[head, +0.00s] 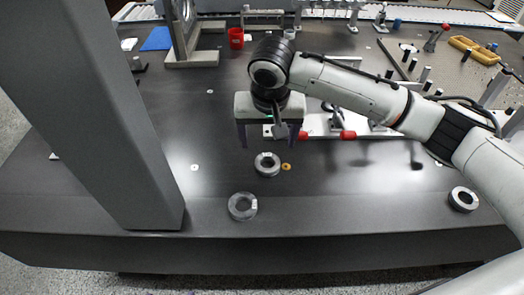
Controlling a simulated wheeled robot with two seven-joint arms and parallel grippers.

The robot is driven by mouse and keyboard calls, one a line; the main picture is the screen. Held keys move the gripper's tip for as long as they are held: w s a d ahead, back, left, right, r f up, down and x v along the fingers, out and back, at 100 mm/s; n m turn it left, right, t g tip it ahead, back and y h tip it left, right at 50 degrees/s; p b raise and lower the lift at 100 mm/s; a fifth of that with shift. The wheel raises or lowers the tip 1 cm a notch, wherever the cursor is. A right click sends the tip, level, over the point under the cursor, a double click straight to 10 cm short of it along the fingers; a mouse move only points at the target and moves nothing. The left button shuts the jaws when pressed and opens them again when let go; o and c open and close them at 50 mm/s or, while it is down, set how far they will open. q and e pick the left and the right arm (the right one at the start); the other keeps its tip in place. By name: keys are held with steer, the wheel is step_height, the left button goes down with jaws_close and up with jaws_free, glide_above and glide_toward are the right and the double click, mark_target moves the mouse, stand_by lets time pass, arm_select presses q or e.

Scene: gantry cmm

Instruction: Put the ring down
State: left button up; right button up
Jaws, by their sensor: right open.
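Three dark metal rings show in the head view. One ring (267,164) lies on the dark table just below my right gripper, beside a small brass washer. A second, greyer ring (242,206) lies nearer the front edge. A third ring (463,199) lies at the far right. My right gripper (269,143) points down with its fingers spread wide. It is open and nothing shows between the fingers. I cannot tell the exact height of the fingertips above the table. My left gripper is not in view.
A thick grey column (110,120) rises from the table at left. Behind my right gripper is a fixture with red-tipped parts (347,135). A red cup (236,38), a blue mat (156,39) and a yellow tray (473,49) are farther back. The front middle-right of the table is clear.

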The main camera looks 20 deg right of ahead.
glide_toward(267, 165)
steer(key=shift+w+d+f, duration=0.2)
steer(key=shift+f, duration=0.15)
steer(key=b+x, duration=0.1)
steer(key=x, duration=0.3)
steer(key=shift+s+a+f, duration=0.1)
steer(key=shift+s+f, duration=0.05)
steer(key=shift+f, duration=0.5)
steer(key=c, duration=1.4)
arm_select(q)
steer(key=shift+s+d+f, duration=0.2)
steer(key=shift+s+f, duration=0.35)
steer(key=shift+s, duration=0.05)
arm_select(e)
steer(key=shift+c, duration=0.4)
